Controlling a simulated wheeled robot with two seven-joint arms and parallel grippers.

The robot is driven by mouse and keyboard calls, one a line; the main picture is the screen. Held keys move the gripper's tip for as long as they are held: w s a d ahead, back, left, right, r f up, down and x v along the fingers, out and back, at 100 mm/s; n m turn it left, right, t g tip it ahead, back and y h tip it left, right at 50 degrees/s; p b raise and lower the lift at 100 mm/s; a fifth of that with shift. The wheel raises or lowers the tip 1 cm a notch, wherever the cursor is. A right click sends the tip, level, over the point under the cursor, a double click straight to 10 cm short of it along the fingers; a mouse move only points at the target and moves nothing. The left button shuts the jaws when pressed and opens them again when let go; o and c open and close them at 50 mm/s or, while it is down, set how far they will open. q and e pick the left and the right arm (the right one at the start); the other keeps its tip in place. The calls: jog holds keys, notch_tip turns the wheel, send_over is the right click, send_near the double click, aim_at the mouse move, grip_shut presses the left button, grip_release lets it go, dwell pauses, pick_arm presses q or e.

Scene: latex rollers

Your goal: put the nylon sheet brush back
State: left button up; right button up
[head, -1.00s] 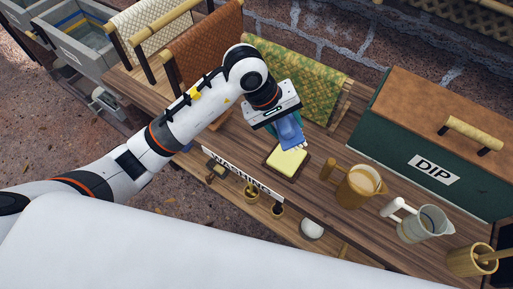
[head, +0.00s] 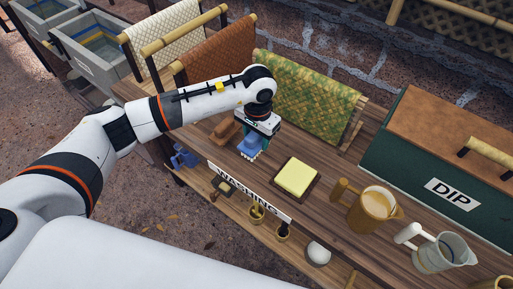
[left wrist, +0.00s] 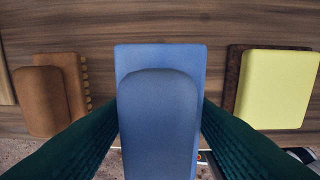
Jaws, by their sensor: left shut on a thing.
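The blue nylon sheet brush (head: 249,147) is in my left gripper (head: 259,139), over the wooden bench. In the left wrist view, the brush (left wrist: 160,120) fills the middle, its handle block between the two green fingers (left wrist: 160,135). The fingers are shut on its sides. The brush lies between a brown brush (head: 223,131) on its left and a yellow block (head: 297,176) on its right, apart from both. I cannot tell whether its bristles touch the bench. My right gripper is not in view.
The brown brush also shows in the left wrist view (left wrist: 42,100). The yellow block sits on a dark tray (left wrist: 234,75). Draped sheets (head: 308,98) hang behind. A wooden mug (head: 366,213), a clear jug (head: 440,252) and a green DIP box (head: 410,150) stand to the right.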

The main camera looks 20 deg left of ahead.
aim_at(256, 148)
pick_arm(q)
notch_tip(256, 148, down, 5)
jog(key=shift+f+p, duration=0.15)
jog(key=shift+p, duration=0.3)
jog(key=o, duration=1.4)
jog(key=shift+c, duration=0.2)
jog(key=r+b, duration=0.1)
jog(key=r, duration=0.4)
jog(key=r+b, duration=0.2)
jog(key=r, duration=0.4)
jog(key=shift+s+d, duration=0.1)
jog(key=shift+d, duration=0.1)
jog(key=shift+r, duration=0.55)
